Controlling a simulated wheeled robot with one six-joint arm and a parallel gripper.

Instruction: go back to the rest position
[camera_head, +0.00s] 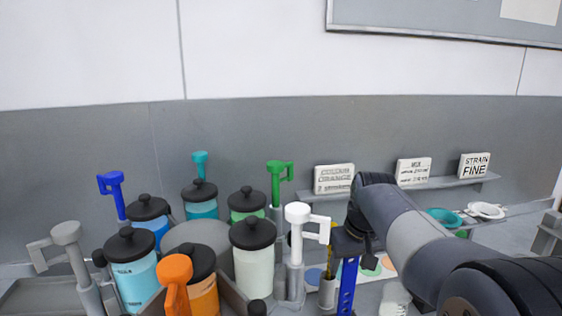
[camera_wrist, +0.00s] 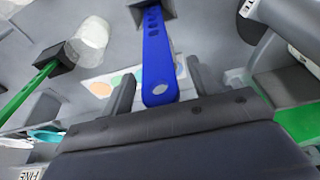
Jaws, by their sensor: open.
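My gripper (camera_wrist: 162,75) shows in the wrist view with its two dark fingers spread apart. A blue slotted strip (camera_wrist: 157,50) with a rounded end lies between the fingers in that picture; I see a gap on each side of it. Its far end meets a dark block. In the head view my gripper (camera_head: 349,243) points down at the middle right, below the bend of my arm. The blue strip (camera_head: 347,288) stands just under it, and the fingertips are hard to make out there.
Several black-lidded drums, such as a pale one (camera_head: 253,265), crowd the left, with a white crank (camera_head: 297,215) and an orange one (camera_head: 174,272) among them. A shelf (camera_head: 400,187) carries signs behind. Teal (camera_head: 443,216) and white dishes (camera_head: 486,210) sit at right. A green strip (camera_wrist: 30,92) is left.

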